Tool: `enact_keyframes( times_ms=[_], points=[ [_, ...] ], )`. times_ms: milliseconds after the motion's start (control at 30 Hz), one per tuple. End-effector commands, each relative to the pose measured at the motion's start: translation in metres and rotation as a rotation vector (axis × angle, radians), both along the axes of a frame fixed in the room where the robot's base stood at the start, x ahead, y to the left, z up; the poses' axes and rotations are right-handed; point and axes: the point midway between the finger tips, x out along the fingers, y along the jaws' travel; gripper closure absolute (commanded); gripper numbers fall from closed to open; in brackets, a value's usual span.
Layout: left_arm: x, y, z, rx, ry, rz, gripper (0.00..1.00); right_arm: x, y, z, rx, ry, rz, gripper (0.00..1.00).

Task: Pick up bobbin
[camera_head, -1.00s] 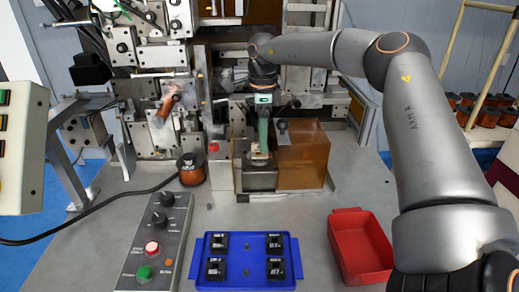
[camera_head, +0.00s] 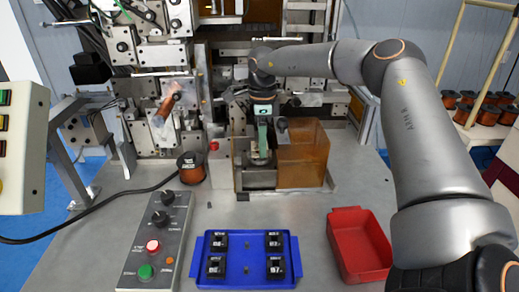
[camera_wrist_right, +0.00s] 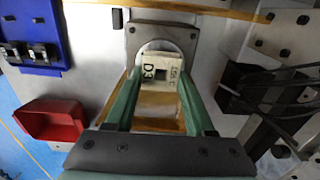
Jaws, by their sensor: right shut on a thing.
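My right gripper (camera_head: 262,151) reaches down with its green fingers over the small fixture at the machine's front. In the right wrist view, the gripper (camera_wrist_right: 159,82) is shut on a cream square bobbin (camera_wrist_right: 163,70) marked "D3", with a dark square hole in its middle. The bobbin is at the round seat of a grey block (camera_wrist_right: 186,35); whether it touches the seat I cannot tell. In the head view the fingers largely hide the bobbin. My left gripper is not in view.
A translucent brown box (camera_head: 303,156) stands right beside the gripper. A blue tray (camera_head: 246,262) with several black pieces, a red bin (camera_head: 360,244) and a control box (camera_head: 156,240) lie in front. A copper wire spool (camera_head: 191,169) stands left.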

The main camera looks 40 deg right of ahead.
Motion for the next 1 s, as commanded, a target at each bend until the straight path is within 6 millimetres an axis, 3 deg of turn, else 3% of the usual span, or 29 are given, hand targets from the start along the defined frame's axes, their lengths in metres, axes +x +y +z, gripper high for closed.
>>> enact_keyframes(
  times_ms=[33, 267, 667, 833, 1000],
  points=[
    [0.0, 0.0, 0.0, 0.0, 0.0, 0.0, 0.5, 0.0, 0.0, 0.0, 0.0, 0.0, 0.0, 0.73],
    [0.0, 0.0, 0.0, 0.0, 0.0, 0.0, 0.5, 0.0, 0.0, 0.0, 0.0, 0.0, 0.0, 0.98],
    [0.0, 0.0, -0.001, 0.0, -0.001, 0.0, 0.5, 0.001, 0.0, 0.009, -0.001, -0.002, 0.0, 0.98],
    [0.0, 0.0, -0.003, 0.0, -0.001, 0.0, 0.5, 0.001, 0.0, 0.031, -0.001, -0.004, 0.001, 0.98],
    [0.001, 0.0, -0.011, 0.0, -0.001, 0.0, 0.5, -0.013, 0.014, 0.052, 0.0, -0.004, 0.004, 0.98]
  ],
)
